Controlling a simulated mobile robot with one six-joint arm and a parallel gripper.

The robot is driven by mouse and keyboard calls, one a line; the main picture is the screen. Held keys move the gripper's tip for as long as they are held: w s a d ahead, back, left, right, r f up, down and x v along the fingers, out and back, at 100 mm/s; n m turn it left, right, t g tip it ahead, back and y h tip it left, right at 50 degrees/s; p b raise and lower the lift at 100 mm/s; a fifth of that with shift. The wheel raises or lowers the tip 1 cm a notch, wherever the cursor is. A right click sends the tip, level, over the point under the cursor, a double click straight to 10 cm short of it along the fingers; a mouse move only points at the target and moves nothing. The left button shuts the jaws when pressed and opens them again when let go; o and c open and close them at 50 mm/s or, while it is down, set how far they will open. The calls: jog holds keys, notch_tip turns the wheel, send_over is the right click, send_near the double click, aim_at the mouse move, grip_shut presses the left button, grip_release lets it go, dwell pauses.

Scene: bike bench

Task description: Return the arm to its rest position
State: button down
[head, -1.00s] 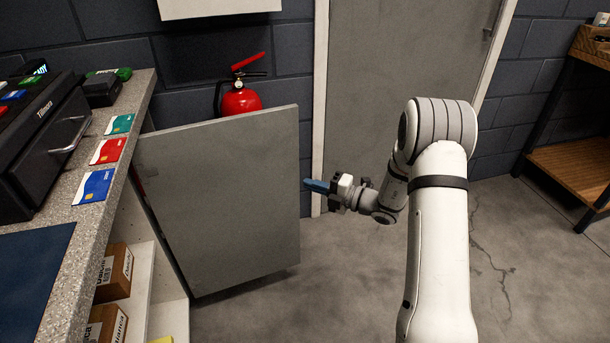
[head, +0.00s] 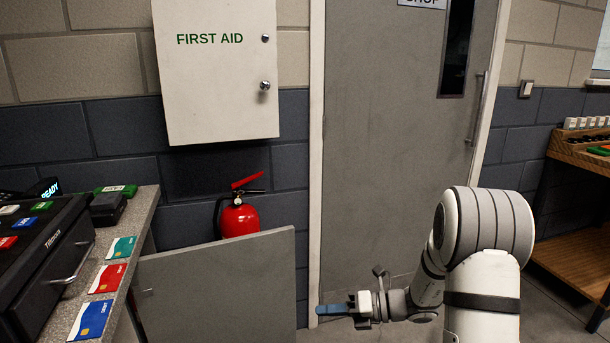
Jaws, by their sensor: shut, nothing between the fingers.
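My gripper (head: 328,310) shows at the lower middle of the head view, with blue fingers pointing left. It is shut and holds nothing. It is in front of the door's lower part, just right of the grey cabinet panel (head: 215,285). I cannot tell from this view whether it touches the panel. My white arm is bent, with its large elbow joint at the lower right and the forearm reaching left to the gripper.
A counter (head: 148,215) at left bears a black cash drawer (head: 45,270) and several cards. A red fire extinguisher (head: 238,216) stands behind the panel. A first aid cabinet (head: 218,70) hangs above. A grey door (head: 375,150) is behind the arm; a wooden shelf unit (head: 570,205) stands right.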

jog(key=s+r+n+g+h+p, duration=0.4)
jog(key=s+r+n+h+p, duration=0.3)
jog(key=s+r+n, duration=0.8)
jog(key=s+d+r+n+t+h+p, duration=0.2)
jog(key=s+d+r+n+h+p, duration=0.2)
jog(key=n, duration=0.4)
jog(key=s+d+r+n+t+h+p, duration=0.2)
jog(key=s+d+r+n+h+p, duration=0.1)
jog(key=r+n, duration=0.4)
jog(key=shift+s+d+n+h+p, duration=0.4)
jog(key=shift+d+n+h+p, duration=0.2)
jog(key=shift+d+n, duration=0.45)
